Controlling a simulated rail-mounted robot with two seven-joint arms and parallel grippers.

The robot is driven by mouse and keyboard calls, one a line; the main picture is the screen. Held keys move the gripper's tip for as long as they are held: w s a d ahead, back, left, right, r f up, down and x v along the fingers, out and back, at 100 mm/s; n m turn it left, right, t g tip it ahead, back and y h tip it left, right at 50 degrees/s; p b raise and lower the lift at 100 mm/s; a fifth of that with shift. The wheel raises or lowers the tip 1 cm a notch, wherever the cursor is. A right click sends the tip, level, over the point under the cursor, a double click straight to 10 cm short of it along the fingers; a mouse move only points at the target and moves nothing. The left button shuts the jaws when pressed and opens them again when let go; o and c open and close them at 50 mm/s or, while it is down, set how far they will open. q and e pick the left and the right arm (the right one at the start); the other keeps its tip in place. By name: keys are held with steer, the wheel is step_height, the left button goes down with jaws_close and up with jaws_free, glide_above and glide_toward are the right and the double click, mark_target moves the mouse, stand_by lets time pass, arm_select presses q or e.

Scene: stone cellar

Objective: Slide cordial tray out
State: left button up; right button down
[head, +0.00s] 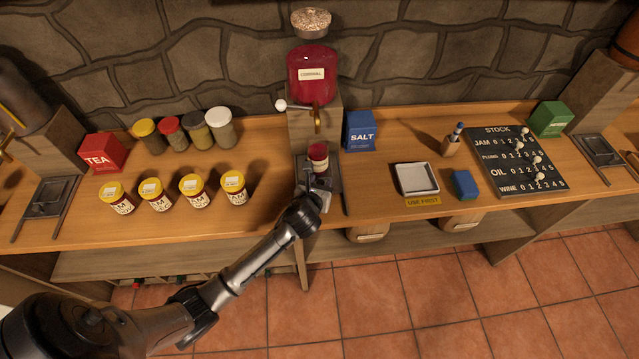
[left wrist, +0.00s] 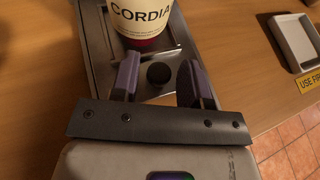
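The cordial tray (head: 334,186) is a grey metal tray on the bench below the red cordial vessel (head: 313,75). A jar with a dark red base and cream label (head: 318,158) stands upright on it; the left wrist view shows its label reading "CORDIA" (left wrist: 143,18). My left gripper (head: 318,190) is at the tray's front. In the left wrist view, its two purple-grey fingers (left wrist: 158,82) are open on either side of a dark round knob (left wrist: 159,74), with a gap on each side. My right gripper is not in view.
Yellow-lidded jars (head: 193,186) stand left of the tray. A blue salt box (head: 360,131), a white dish (head: 416,179) and a blue block (head: 464,184) are to the right. A stock board (head: 517,160) lies farther right. The tiled floor in front is clear.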

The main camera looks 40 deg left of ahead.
arm_select(q)
jaws_close()
